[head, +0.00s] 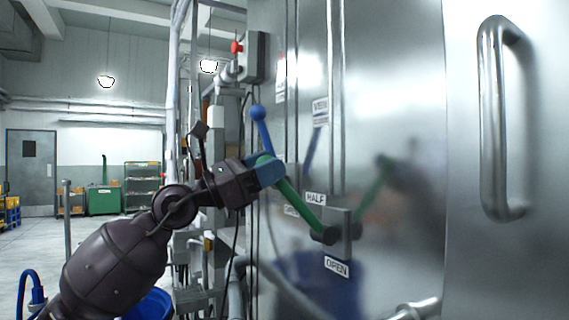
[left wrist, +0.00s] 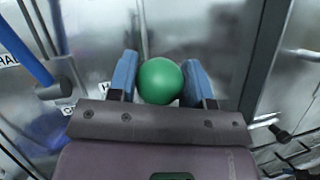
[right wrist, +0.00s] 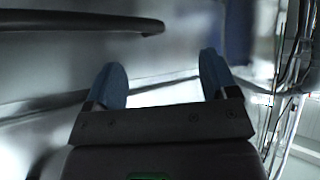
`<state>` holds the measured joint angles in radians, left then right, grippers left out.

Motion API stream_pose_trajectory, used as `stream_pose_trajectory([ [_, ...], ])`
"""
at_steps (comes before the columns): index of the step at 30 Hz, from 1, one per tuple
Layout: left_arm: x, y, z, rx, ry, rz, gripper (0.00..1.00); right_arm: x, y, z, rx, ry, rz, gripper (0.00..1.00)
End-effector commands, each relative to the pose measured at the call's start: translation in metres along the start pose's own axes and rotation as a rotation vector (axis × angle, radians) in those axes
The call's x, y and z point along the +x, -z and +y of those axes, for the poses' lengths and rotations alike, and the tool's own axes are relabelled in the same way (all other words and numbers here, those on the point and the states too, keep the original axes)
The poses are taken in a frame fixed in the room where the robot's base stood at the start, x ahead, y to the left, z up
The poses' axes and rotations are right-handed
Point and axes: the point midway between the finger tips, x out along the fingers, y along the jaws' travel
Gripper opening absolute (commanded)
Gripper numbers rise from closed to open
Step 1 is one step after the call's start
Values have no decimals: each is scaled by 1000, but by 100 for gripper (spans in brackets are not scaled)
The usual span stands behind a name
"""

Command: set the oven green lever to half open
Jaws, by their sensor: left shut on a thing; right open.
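The oven's green lever (head: 297,205) slants up and left from its dark pivot on the steel wall. Its upper end is at my left gripper (head: 268,170). The left wrist view shows the lever's round green knob (left wrist: 160,81) between the two blue fingers, which are shut on it. The HALF label (head: 315,198) is just above and right of the lever, near the pivot. The OPEN label (head: 337,266) is below the pivot. Another label left of the lever is partly hidden. My right gripper (right wrist: 163,85) is open and empty in the right wrist view.
A blue lever (head: 260,125) with a ball knob stands just behind my left gripper. A large vertical door handle (head: 492,120) is at the right. A control box with a red button (head: 237,47) is above. Open floor lies at the left.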

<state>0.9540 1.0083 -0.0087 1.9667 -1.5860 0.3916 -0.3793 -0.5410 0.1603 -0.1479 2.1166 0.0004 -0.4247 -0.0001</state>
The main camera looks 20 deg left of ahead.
Motion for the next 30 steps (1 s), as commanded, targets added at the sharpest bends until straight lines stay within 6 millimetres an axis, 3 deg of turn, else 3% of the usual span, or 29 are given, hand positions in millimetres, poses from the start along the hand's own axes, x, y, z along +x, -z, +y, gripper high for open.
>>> stream_pose_trajectory([
  [1, -7, 11, -2, -4, -6, -24, 3, 3, -5, 0, -1, 1, -7, 79],
  [10, -29, 15, -8, 15, -15, -80, 4, 8, 1, 0, -2, 1, 7, 79],
  [27, -34, 17, -10, 15, -14, -79, 3, 7, -4, -1, 4, -1, -4, 79],
  [28, -34, 17, -10, 15, -14, -79, 47, 7, -4, -1, 4, -1, -4, 79],
  [30, -34, 17, -10, 15, -14, -79, 58, 7, -4, -1, 4, -1, -4, 79],
])
